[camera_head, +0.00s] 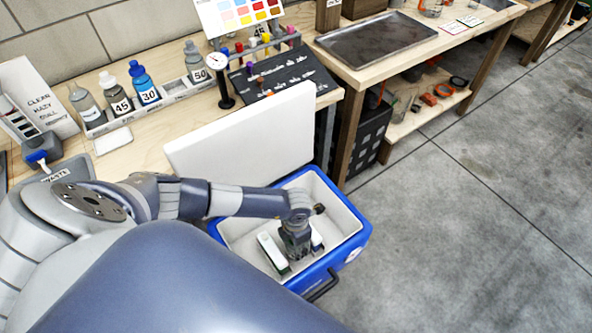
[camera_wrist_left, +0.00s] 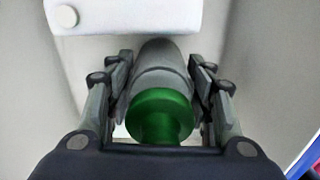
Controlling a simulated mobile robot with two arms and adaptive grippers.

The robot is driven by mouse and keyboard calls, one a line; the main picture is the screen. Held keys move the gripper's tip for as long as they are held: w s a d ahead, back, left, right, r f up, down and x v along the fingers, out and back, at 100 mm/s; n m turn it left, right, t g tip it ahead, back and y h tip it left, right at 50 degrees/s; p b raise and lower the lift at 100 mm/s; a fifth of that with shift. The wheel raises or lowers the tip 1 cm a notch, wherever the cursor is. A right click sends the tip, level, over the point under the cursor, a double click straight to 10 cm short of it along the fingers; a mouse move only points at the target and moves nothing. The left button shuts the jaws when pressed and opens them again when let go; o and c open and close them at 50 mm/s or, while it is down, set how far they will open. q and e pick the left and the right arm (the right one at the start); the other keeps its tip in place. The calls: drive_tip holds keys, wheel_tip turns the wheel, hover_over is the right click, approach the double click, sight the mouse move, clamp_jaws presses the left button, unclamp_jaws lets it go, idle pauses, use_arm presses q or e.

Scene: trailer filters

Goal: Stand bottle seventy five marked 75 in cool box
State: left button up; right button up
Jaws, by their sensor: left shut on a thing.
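The blue cool box (camera_head: 358,237) stands open beside the bench, with its white lid (camera_head: 245,135) raised on the bench side. My left gripper (camera_head: 297,245) reaches down inside it. In the left wrist view my left gripper (camera_wrist_left: 160,95) is shut on a grey bottle (camera_wrist_left: 160,62) with a green cap (camera_wrist_left: 160,117). The bottle's label is hidden, so I cannot read its number. I cannot tell whether its base touches the box floor. My right gripper is not in view.
A white block with a round cap (camera_wrist_left: 125,15) lies in the box close to the held bottle. On the bench, a rack holds bottles marked 45 (camera_head: 122,105), 30 (camera_head: 147,93) and 50 (camera_head: 197,72). A metal tray (camera_head: 385,42) lies on another bench. The floor at right is clear.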

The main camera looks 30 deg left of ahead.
use_arm(q)
drive_tip(key=shift+f, duration=0.35)
drive_tip(key=o, duration=1.5)
drive_tip(key=shift+o, duration=1.1)
wheel_tip(320, 180, up, 20)
drive_tip(key=p, duration=1.7)
